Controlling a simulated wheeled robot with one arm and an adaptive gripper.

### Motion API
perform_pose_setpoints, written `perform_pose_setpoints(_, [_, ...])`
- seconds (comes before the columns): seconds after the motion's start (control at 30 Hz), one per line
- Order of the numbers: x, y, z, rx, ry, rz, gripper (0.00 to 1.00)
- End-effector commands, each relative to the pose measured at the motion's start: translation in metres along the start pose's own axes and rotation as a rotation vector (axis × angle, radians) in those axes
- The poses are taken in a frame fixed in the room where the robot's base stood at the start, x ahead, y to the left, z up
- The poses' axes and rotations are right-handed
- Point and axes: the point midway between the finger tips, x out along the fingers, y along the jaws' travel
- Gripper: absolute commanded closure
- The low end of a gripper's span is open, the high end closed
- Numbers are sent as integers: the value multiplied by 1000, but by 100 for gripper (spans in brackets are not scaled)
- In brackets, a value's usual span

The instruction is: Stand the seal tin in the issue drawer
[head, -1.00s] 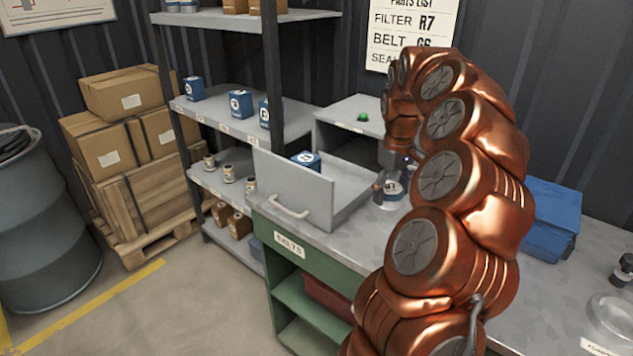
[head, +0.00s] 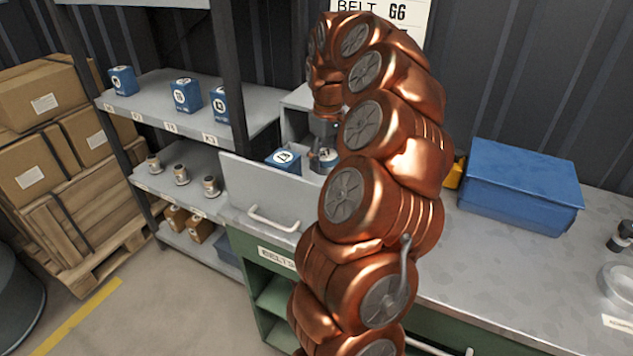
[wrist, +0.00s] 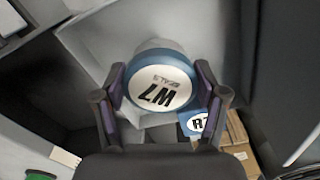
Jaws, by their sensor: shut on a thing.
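In the head view the tin (head: 326,159) hangs upright under my gripper (head: 324,146), right of the blue box in the drawer. The issue drawer (head: 262,190) is a grey open box with a handle on its front, on the bench. The drawer's right part is hidden behind my arm. I cannot tell whether the tin touches the drawer floor.
A blue box (head: 284,159) stands in the drawer; a blue box marked R7 (wrist: 192,122) shows beside the tin in the wrist view. Shelves (head: 170,119) with blue boxes and small tins stand left. A blue case (head: 522,186) lies on the bench (head: 480,255) at right.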

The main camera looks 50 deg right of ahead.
Motion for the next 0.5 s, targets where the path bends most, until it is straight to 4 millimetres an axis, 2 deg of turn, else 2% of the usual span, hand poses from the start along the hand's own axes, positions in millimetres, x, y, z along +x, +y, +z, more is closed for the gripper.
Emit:
perform_pose_setpoints(0.2, [32,-2,1,-2,-5,-6,75])
perform_pose_setpoints(0.5, [59,-3,1,-5,-7,-5,75])
